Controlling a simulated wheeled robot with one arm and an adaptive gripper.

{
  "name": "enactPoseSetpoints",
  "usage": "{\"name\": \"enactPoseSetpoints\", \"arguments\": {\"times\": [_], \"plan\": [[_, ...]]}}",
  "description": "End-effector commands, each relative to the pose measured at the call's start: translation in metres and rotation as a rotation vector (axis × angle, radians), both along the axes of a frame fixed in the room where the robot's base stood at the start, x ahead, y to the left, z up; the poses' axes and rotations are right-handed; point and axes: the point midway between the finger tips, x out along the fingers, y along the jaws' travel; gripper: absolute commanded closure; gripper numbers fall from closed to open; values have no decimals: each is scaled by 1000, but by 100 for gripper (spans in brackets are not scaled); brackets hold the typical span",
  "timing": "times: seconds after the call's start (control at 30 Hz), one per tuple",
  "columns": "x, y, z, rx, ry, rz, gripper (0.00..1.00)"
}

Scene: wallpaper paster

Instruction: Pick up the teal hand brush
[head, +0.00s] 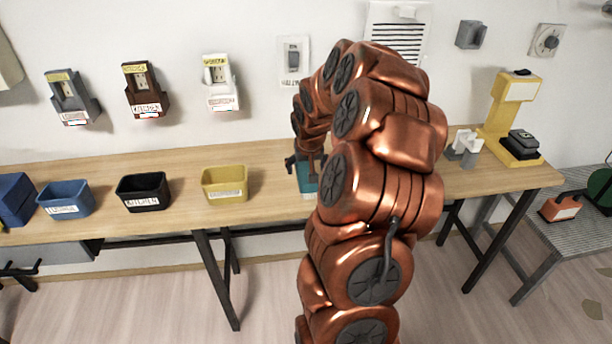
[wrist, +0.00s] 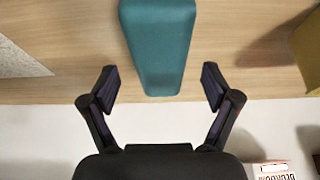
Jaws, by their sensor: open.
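A teal object that looks like the teal hand brush (wrist: 158,45) lies on the wooden bench in the wrist view, its narrow rounded end toward my gripper (wrist: 160,82). My gripper is open, with one finger on each side of that narrow end and a visible gap on both sides. In the head view a teal piece (head: 307,178) shows on the bench beside my arm, mostly hidden by it. My gripper is partly hidden there too, just above the teal piece.
A yellow bin (head: 225,183), a black bin (head: 144,192) and a blue bin (head: 66,199) stand on the bench (head: 270,160) to the left. A yellow stand (head: 508,110) is at the right end. Wall boxes and a switch (head: 293,62) hang behind. Bare bench lies between yellow bin and arm.

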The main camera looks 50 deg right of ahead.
Motion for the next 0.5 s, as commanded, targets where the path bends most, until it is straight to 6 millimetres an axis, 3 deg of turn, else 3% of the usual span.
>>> {"name": "enactPoseSetpoints", "arguments": {"times": [0.5], "plan": [[16, -12, -39, 0, 0, 0, 12]]}}
